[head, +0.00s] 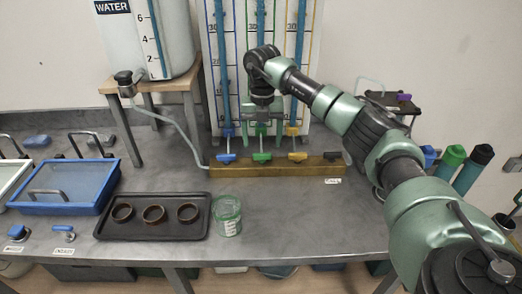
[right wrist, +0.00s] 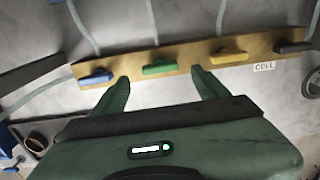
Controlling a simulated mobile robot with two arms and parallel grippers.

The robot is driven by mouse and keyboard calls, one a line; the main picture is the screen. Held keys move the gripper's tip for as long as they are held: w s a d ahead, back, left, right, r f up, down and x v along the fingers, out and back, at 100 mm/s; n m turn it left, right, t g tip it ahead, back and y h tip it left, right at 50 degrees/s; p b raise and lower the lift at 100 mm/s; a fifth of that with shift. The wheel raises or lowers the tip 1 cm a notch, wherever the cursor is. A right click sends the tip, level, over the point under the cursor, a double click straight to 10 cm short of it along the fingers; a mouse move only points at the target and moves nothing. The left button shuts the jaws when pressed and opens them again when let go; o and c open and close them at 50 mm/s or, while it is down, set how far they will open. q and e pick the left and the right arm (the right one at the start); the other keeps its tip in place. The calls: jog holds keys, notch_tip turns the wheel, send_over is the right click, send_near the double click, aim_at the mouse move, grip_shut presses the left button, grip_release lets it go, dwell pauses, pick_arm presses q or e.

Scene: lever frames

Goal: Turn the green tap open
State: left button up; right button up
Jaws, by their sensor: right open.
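The green tap (head: 262,156) sits on the wooden manifold bar (head: 240,170) between the blue tap (head: 226,158) and the yellow tap (head: 298,156). In the right wrist view the green tap (right wrist: 160,68) lies lengthwise along the bar (right wrist: 128,73), between and just beyond my fingertips. My right gripper (head: 262,138) points down above the green tap, open and empty; its two fingers also show in the right wrist view (right wrist: 159,74). I cannot tell whether they touch the tap. My left gripper is not in view.
A black tap (head: 333,156) is at the bar's right end. Tubes rise behind the bar to the gauge board. A glass jar (head: 227,216) and a dark tray (head: 110,229) with three rings stand in front. The bench right of the jar is clear.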

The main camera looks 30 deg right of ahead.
aim_at(262, 154)
notch_tip(262, 154, down, 4)
jog(key=shift+r+p, duration=0.1)
jog(key=shift+p, duration=0.2)
jog(key=shift+f, duration=0.5)
jog(key=c, duration=1.4)
